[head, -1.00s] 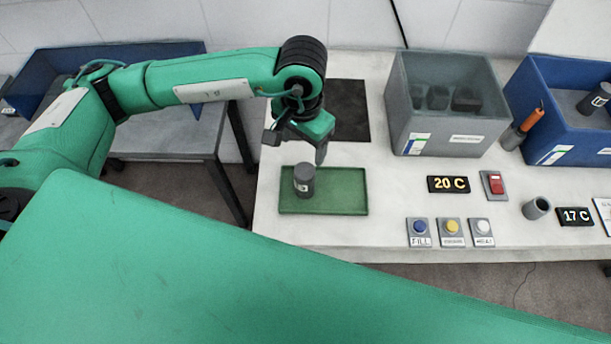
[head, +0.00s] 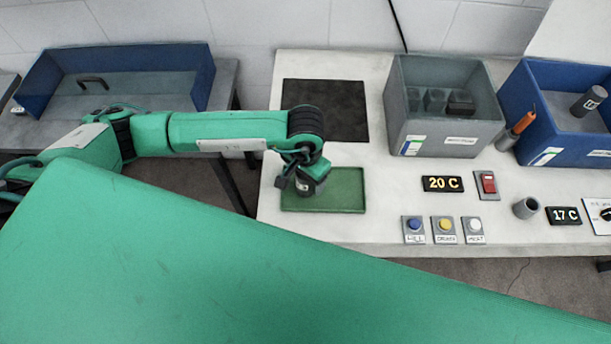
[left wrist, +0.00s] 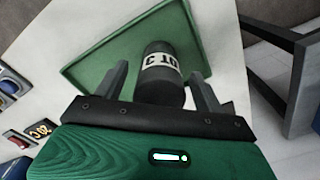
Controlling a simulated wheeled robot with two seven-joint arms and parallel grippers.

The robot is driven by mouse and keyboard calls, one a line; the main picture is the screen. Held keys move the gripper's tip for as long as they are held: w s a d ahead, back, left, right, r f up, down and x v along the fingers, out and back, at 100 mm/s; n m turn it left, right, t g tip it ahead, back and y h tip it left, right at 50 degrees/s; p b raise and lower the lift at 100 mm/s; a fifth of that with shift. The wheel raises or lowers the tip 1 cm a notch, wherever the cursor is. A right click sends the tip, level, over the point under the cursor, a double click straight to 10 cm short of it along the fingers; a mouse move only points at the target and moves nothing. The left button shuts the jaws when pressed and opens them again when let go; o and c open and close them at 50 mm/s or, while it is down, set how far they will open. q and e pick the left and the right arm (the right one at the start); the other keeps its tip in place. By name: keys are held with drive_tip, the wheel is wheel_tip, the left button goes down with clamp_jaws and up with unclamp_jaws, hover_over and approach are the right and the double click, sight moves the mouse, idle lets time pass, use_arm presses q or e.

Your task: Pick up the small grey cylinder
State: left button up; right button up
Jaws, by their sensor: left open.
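The small grey cylinder (left wrist: 160,88), dark with a white label band, stands on the green tray (head: 345,190). In the left wrist view it sits between the two fingers of my left gripper (left wrist: 159,74), with a gap visible on each side. The fingers are open and not closed on it. In the head view my left gripper (head: 308,182) is over the tray's left part and hides most of the cylinder. My right gripper does not show.
A black mat (head: 325,105) lies behind the tray. A grey bin (head: 445,140) and a blue bin (head: 565,135) stand to the right. Buttons (head: 444,229), a 20 C display (head: 442,184) and a grey cup (head: 525,207) are on the table's right side.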

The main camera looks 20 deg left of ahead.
use_arm(q)
drive_tip(key=shift+f, duration=0.15)
drive_tip(key=c, duration=1.4)
drive_tip(key=shift+r, duration=0.2)
